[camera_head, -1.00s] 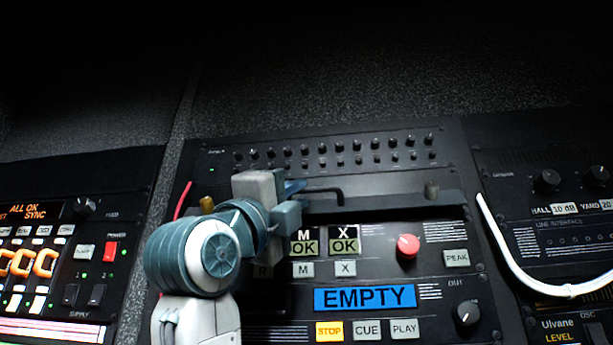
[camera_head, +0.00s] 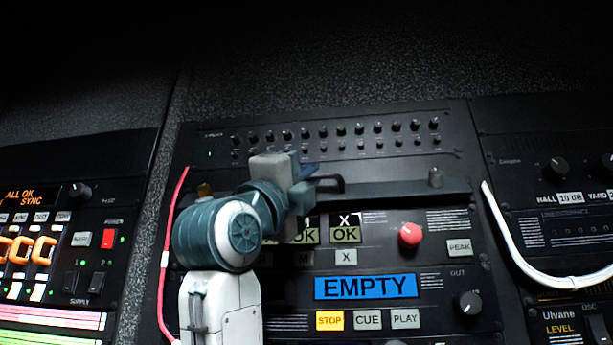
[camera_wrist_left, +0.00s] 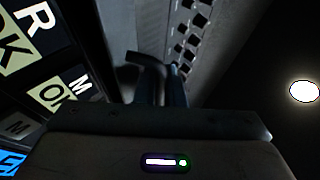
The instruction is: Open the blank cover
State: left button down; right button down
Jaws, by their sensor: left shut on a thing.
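The blank cover (camera_head: 400,188) is a long dark strip across the rack panel in the head view, below a row of small knobs. A dark bent handle (camera_head: 335,179) stands out at its left part, and a small dark knob (camera_head: 436,177) at its right end. My left gripper (camera_head: 312,178) is at the handle, shut on it. In the left wrist view the fingers (camera_wrist_left: 160,88) meet the dark handle (camera_wrist_left: 150,60). My gripper and arm hide the cover's left part. The cover looks flush with the panel. My right gripper is in neither view.
Below the cover are the OK labels (camera_head: 346,235), a red knob (camera_head: 410,234) and a blue EMPTY display (camera_head: 366,286). A red cable (camera_head: 164,260) hangs at the left and a white cable (camera_head: 515,250) at the right. Small knobs (camera_head: 340,130) protrude above.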

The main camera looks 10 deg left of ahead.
pick_arm(q)
jog(key=shift+r+n+y, duration=0.1)
jog(key=shift+n+y, duration=0.2)
dwell(0.4)
jog(key=shift+r+n+g+y+b, duration=0.4)
jog(key=shift+n+g+y+b, duration=0.5)
jog(key=shift+y+b, duration=0.15)
jog(key=shift+w+r+n+g+y, duration=0.1)
jog(key=shift+r+n+g+y, duration=0.25)
jog(key=shift+n+g+y, duration=0.35)
jog(key=shift+w+r+n+g+y, duration=0.15)
jog(key=shift+r+n+g+y, duration=0.15)
jog(key=shift+g, duration=0.5)
jog(key=c, duration=1.8)
grip_release()
jog(key=shift+f, duration=0.1)
